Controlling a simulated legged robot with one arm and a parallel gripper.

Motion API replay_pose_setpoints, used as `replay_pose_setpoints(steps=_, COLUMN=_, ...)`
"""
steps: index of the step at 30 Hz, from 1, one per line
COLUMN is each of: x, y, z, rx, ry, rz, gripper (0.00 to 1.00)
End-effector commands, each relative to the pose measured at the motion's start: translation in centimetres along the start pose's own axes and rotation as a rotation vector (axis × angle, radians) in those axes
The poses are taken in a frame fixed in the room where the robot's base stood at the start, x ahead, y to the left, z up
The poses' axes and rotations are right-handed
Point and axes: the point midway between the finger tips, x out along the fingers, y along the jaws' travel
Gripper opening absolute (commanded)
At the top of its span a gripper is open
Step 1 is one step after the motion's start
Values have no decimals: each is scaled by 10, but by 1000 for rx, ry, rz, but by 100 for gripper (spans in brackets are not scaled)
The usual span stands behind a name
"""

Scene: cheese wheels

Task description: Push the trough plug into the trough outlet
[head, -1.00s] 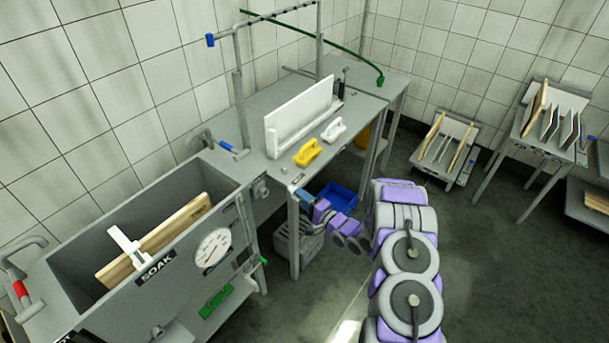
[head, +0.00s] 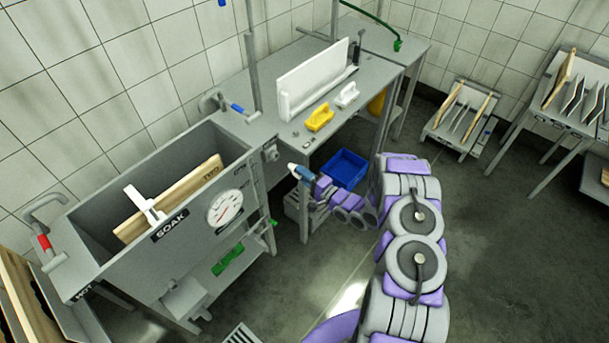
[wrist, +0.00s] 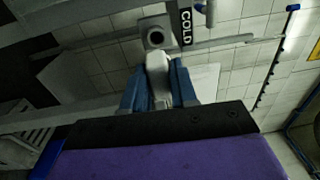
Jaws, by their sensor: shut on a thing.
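The grey soak trough (head: 120,262) stands at left, its outlet (head: 270,151) on the end wall near the bench. In the wrist view the outlet (wrist: 156,37) is a grey fitting with a dark round hole, beside a "COLD" label. My gripper (head: 301,172) is just right of the outlet in the head view, near the bench's front edge. Its blue fingers (wrist: 158,92) are shut on the pale plug (wrist: 157,65), whose tip also shows in the head view (head: 292,166). The plug points at the outlet, its tip just below the hole; contact cannot be told.
A board (head: 190,188) stands in the trough. The floor at right (head: 480,240) is clear.

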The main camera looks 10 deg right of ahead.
Motion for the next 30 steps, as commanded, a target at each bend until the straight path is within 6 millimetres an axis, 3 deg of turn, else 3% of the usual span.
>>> replay_pose_setpoints(steps=15, x=41, y=2, z=2, rx=1, ry=-1, rz=-1, gripper=0)
replay_pose_setpoints(steps=30, x=47, y=2, z=2, rx=1, ry=0, rz=0, gripper=0)
